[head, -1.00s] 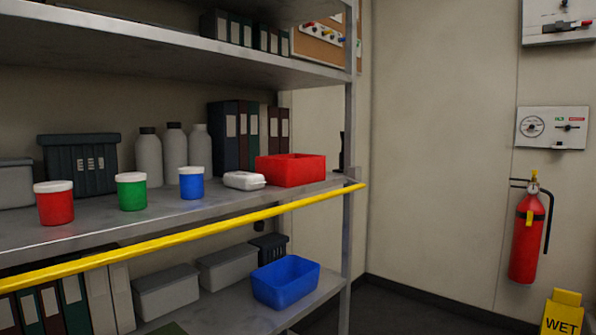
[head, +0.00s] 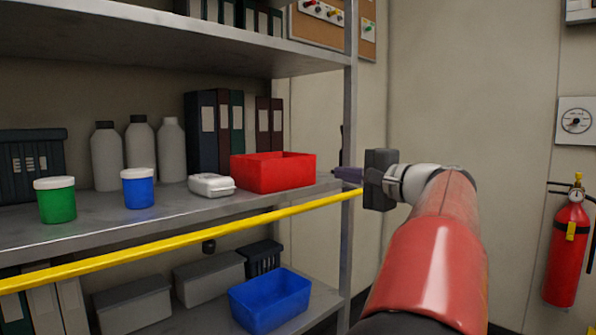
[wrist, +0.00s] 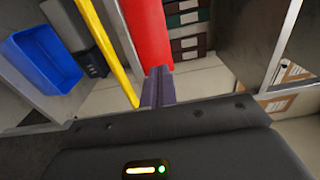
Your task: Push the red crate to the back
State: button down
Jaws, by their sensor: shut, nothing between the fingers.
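The red crate (head: 273,173) stands upright on the middle shelf (head: 110,212), near its right end and close to the front edge. In the wrist view the crate (wrist: 148,32) shows as a red face just beyond the fingertips. My gripper (head: 348,174) is shut and empty, at shelf height to the right of the crate. In the head view a gap shows between the fingertips and the crate. In the wrist view the shut fingers (wrist: 157,86) point at the crate's lower part; I cannot tell from it how far off it is.
A white box (head: 211,185) sits just left of the crate, with blue (head: 138,188) and green (head: 57,200) jars further left. Binders (head: 215,130) stand behind. A yellow bar (head: 190,238) runs along the shelf front, and a post (head: 348,120) stands at the right. A blue crate (head: 270,301) is below.

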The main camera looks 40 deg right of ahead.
aim_at(291, 166)
jog(key=w, duration=0.4)
jog(key=w+p, duration=0.1)
jog(key=w, duration=0.4)
jog(key=w+a+p, duration=0.1)
jog(key=w, duration=0.3)
jog(key=shift+w, duration=0.25)
jog(key=shift+a, duration=0.1)
